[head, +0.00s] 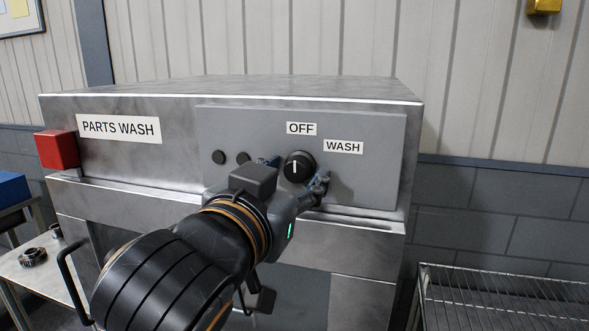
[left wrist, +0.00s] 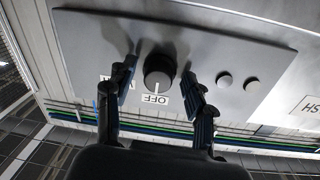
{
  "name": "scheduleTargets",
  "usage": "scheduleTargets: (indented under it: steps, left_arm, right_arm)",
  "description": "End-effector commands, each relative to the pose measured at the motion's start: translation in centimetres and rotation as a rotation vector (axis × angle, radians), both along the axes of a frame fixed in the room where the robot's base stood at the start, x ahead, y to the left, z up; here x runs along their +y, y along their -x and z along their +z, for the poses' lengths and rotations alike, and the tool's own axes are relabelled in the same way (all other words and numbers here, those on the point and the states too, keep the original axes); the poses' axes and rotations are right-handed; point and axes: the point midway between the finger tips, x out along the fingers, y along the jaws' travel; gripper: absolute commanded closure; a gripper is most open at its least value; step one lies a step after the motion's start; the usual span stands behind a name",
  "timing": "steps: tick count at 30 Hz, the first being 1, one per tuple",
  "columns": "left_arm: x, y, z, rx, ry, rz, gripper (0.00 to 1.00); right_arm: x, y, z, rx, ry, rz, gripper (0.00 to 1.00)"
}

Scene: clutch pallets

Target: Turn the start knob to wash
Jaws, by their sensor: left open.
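The start knob (head: 298,166) is a round black knob with a white mark, on the grey panel of the parts washer. Its mark points up at the OFF label (head: 301,128); the WASH label (head: 343,147) is to the upper right. My left gripper (head: 295,176) is in front of the panel, with its fingers on either side of the knob. In the left wrist view the knob (left wrist: 159,70) sits between the two open fingers (left wrist: 160,88), with a gap on each side. The WASH label is mostly hidden behind a finger there. My right gripper is not in view.
Two small black buttons (head: 218,157) are left of the knob. A red box (head: 57,149) is on the washer's left corner. A wire rack (head: 505,290) stands at the lower right, and a side table (head: 40,275) with metal parts at the lower left.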

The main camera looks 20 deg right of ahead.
Motion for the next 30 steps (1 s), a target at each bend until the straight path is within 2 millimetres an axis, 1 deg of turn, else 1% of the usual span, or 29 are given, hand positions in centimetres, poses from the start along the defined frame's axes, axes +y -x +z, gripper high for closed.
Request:
scheduleTargets:
  steps: [7,8,9,11,12,14,15,23,30]
  left_arm:
    - [0.0,0.05,0.03,0.0,0.0,0.0,0.46]
    - [0.0,0.05,0.03,0.0,0.0,0.0,0.5]
    - [0.0,0.05,0.02,0.0,0.0,0.0,0.58]
    - [0.0,0.04,0.02,0.0,0.0,0.0,0.71]
    - [0.0,0.04,0.01,0.0,0.0,0.0,0.79]
    - [0.0,0.03,0.01,0.0,0.0,0.0,0.91]
    - [0.0,0.03,0.0,0.0,0.0,0.0,0.99]
    - [0.02,-0.02,0.02,-0.009,-0.016,0.001,1.0]
    - [0.06,-0.08,0.17,-0.067,-0.103,0.002,1.0]
  right_arm:
    - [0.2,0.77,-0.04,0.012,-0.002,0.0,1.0]
    - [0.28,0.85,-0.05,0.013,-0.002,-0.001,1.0]
    - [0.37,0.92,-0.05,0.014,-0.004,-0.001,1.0]
    - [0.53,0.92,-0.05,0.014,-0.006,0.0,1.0]
    - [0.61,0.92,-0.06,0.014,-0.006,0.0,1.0]
    - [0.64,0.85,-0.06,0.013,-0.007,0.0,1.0]
    - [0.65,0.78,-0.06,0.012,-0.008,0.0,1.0]
    - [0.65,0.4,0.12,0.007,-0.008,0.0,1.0]
    - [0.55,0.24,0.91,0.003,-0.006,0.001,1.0]
